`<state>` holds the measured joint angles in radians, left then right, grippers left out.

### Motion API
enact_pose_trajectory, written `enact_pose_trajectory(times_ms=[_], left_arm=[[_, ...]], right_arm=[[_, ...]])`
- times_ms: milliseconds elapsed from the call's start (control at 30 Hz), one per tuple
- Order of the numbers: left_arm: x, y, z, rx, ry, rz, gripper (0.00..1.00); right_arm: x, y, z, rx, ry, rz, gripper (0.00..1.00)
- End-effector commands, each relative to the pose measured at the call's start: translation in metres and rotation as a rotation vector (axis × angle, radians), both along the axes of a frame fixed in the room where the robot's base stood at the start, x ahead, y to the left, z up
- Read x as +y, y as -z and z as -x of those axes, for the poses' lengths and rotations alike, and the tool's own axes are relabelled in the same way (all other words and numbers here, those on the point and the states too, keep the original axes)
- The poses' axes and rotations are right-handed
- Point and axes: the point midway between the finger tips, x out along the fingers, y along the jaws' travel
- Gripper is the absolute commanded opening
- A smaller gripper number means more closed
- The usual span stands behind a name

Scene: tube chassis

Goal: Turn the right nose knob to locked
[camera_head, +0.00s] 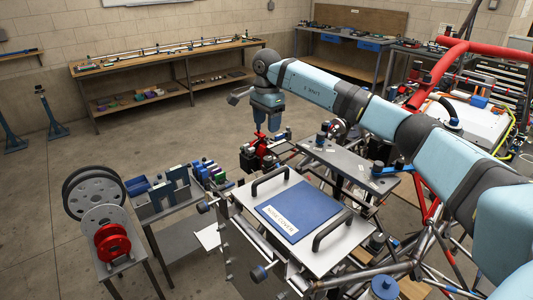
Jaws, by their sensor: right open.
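A panel labelled "nose cover" (292,208), blue on a pale plate with two black handles, lies at the centre of the head view. Two dark round knobs stick out along its near left side: an upper one (203,207) and a lower one (260,273). I cannot tell which is the right nose knob, nor whether either is locked. My right gripper (266,124) points down beyond the panel's far side, open and empty, above a red device (262,150). It appears apart from both knobs. My left gripper is not in view.
A small table (175,208) with blue blocks and a stand with a red reel (112,243) are left of the panel. Red chassis tubes (440,70) and a grey plate (350,165) are at right. Workbenches (170,62) line the back wall.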

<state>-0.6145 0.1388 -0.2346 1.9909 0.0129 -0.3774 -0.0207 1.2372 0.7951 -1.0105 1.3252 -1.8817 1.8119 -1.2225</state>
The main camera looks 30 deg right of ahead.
Motion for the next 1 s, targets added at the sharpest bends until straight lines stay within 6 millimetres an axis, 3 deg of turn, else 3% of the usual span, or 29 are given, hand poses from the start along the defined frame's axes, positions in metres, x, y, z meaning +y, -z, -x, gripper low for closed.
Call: enact_pose_trajectory(times_ms=[533, 733, 1000], left_arm=[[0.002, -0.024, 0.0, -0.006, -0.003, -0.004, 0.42], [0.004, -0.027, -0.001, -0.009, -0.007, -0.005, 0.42], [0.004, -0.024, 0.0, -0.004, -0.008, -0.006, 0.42]], right_arm=[[0.001, 0.105, 0.001, 0.004, 0.0, -0.002, 0.58], [0.0, 0.123, 0.001, 0.001, 0.0, -0.001, 0.58], [0.0, 0.126, 0.0, 0.0, 0.0, -0.001, 0.58]])
